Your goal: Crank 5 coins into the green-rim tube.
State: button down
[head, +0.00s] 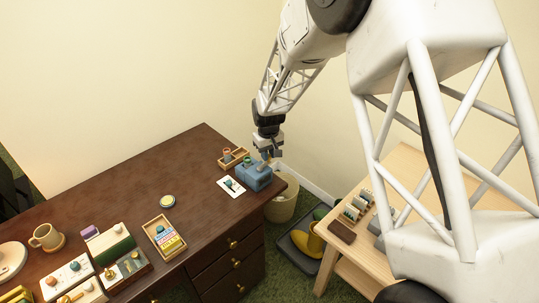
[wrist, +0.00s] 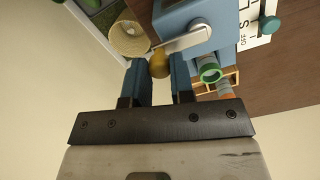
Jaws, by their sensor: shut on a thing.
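A blue coin machine (head: 254,178) stands at the right end of the dark desk. In the wrist view the machine (wrist: 184,17) has a pale metal crank arm (wrist: 188,40) ending in a brass-coloured knob (wrist: 159,62). My gripper (wrist: 159,70) is shut on this knob, with a finger on each side. In the head view my gripper (head: 268,156) is at the machine's far right side. The green-rim tube (wrist: 209,70) is beside the machine, its open end facing the wrist camera. Coins inside it cannot be made out.
A second tube with a reddish rim (wrist: 225,89) stands in a wooden tray (head: 240,155). A white card (head: 230,188) with a teal knob lies before the machine. A waste basket (head: 282,207) stands beyond the desk's right edge. Boxes and a mug (head: 46,237) fill the desk's left.

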dwell(0.5)
jog(key=c, duration=1)
grip_release()
jog(key=shift+r, duration=0.15)
jog(key=shift+r, duration=3.75)
